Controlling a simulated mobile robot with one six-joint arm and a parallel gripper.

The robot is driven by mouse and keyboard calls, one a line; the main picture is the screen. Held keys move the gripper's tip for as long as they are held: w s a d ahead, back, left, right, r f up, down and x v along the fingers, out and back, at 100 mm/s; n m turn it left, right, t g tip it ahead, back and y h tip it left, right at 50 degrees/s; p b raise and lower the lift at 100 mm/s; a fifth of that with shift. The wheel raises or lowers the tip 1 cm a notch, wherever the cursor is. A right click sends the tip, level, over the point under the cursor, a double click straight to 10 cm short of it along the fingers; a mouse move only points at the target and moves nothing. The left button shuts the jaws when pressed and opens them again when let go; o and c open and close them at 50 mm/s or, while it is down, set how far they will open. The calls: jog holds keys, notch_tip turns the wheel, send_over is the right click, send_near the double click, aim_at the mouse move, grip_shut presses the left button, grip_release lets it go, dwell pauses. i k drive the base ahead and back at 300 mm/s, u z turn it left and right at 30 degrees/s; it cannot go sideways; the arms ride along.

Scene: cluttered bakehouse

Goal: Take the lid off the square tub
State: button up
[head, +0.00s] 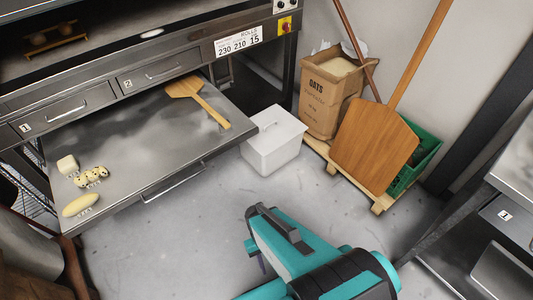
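The square tub (272,155) is white and stands upright on the floor at the middle of the head view, beside the open steel drawer. Its flat white lid (285,127) is on top, with a small handle (268,126) near the lid's left side. My teal and black arm reaches in from the bottom edge, in front of the tub and apart from it. The arm's own links cover most of my gripper, so its fingers cannot be made out. I see nothing held.
A steel drawer (150,135) juts out at the left with a wooden scraper (200,98) and dough pieces on it. Behind the tub stand an oats sack (325,105), a wooden peel (373,147) and a green crate (418,160) on a pallet. Floor before the tub is clear.

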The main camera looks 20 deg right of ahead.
aim_at(278, 127)
jog(key=u, duration=0.25)
jog(key=k, duration=0.5)
jog(key=z, duration=1.2)
jog(key=i, duration=2.05)
jog(key=z, duration=0.05)
